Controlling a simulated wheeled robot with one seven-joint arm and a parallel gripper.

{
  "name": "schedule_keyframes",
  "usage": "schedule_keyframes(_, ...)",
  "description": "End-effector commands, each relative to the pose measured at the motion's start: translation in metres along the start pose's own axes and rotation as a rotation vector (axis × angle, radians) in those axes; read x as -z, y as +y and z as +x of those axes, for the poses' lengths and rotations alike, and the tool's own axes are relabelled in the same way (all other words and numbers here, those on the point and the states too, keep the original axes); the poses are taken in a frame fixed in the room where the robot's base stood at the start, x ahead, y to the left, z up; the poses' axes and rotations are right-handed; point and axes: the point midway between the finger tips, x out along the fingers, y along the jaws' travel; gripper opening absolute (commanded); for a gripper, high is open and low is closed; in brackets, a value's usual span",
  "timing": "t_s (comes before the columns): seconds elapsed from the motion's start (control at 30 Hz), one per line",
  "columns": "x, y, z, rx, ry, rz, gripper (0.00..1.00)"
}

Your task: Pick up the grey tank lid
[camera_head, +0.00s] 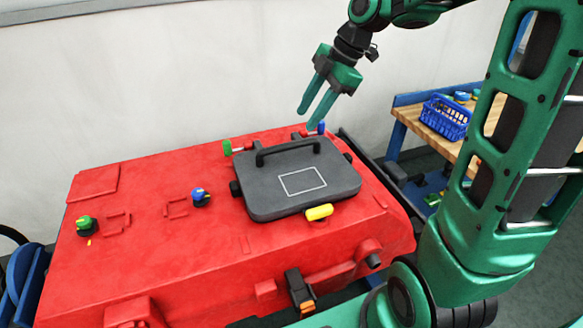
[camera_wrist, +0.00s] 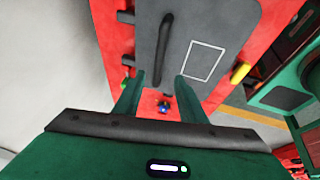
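The grey tank lid (camera_head: 303,194) lies on top of the red machine, with a black handle (camera_head: 288,148) along its far side and a white rectangle outline on its face. In the wrist view the lid (camera_wrist: 222,25) and its handle (camera_wrist: 160,48) show beyond the fingertips. My gripper (camera_head: 316,118) is above and behind the lid's far edge, pointing down, with its two green fingers apart and nothing between them. In the wrist view the gripper (camera_wrist: 158,82) is also open, and the handle is ahead of it, apart from the fingers.
The red machine top (camera_head: 140,230) carries a green knob (camera_head: 84,224), a blue knob (camera_head: 199,196) and a yellow latch (camera_head: 319,212) by the lid. A wooden bench (camera_head: 410,119) with a blue basket (camera_head: 445,117) stands at right. A pale wall (camera_head: 150,90) rises behind.

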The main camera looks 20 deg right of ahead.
Motion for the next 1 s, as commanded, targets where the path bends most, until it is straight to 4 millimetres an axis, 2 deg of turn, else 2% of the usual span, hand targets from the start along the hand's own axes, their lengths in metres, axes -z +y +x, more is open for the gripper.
schedule_keyframes(0.3,0.001,0.000,0.043,0.003,0.003,-0.005,0.37)
schedule_keyframes(0.57,-0.001,0.001,0.060,0.002,0.001,-0.004,0.37)
schedule_keyframes(0.8,-0.005,0.003,0.093,0.003,0.002,-0.004,0.37)
schedule_keyframes(1.0,-0.005,0.003,0.106,0.001,0.001,-0.003,0.37)
